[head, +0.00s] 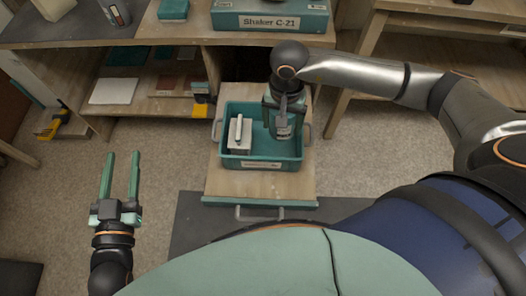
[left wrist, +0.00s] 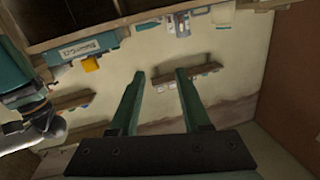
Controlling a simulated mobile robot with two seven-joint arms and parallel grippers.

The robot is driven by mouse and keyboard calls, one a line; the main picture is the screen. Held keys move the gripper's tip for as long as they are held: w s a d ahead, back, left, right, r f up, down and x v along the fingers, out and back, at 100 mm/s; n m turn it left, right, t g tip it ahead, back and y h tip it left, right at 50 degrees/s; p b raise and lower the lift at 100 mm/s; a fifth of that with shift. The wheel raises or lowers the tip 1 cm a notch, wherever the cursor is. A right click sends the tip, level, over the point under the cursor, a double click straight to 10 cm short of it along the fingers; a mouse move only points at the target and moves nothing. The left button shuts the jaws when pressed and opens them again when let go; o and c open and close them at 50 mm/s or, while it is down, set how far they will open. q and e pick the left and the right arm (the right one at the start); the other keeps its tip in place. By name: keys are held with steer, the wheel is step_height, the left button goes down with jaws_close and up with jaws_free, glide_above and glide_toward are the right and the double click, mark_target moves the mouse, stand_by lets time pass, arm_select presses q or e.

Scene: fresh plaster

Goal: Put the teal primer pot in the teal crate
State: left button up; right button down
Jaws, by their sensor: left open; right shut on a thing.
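The teal crate (head: 293,164) stands on a wooden surface in the middle of the head view. My right gripper (head: 283,108) points down over its right half, shut on the teal primer pot (head: 284,131), whose lower part shows a pale label. The fingers hide part of the pot. I cannot tell whether its base touches the crate floor. My left gripper (head: 122,158) is open and empty, well to the left of the crate; its two green fingers also show in the left wrist view (left wrist: 156,80).
A grey-white boxy item with a handle (head: 239,136) sits in the crate's left half. A teal Shaker C-21 box (head: 270,18) stands on the bench behind. Shelves with flat boards (head: 118,91) are at left. The floor around my left gripper is clear.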

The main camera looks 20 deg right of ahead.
step_height(320, 180, down, 8)
steer(key=w+m+b, duration=0.3)
steer(key=m+b, duration=0.1)
steer(key=b, duration=0.3)
steer(key=m+b, duration=0.5)
steer(key=b, duration=0.2)
glide_above(271, 152)
step_height(271, 152, down, 5)
step_height(271, 152, down, 5)
steer(key=shift+a+f+b, duration=0.1)
steer(key=shift+f+b, duration=0.05)
steer(key=shift+b, duration=0.4)
arm_select(q)
steer(key=s+d+r+m+t+h+b, duration=0.1)
steer(key=s+d+r+m+t+h, duration=0.2)
steer(key=s+r+m+h, duration=0.3)
steer(key=shift+s+r+m+t+h, duration=0.3)
steer(key=shift+s+m+t+h, duration=0.5)
steer(key=shift+h, duration=1.4)
arm_select(e)
steer(key=shift+f, duration=2.15)
arm_select(q)
steer(key=shift+w, duration=0.2)
arm_select(e)
steer(key=shift+f+b, duration=0.2)
steer(key=shift+b, duration=0.15)
arm_select(q)
steer(key=shift+f, duration=0.15)
arm_select(e)
jaws_free()
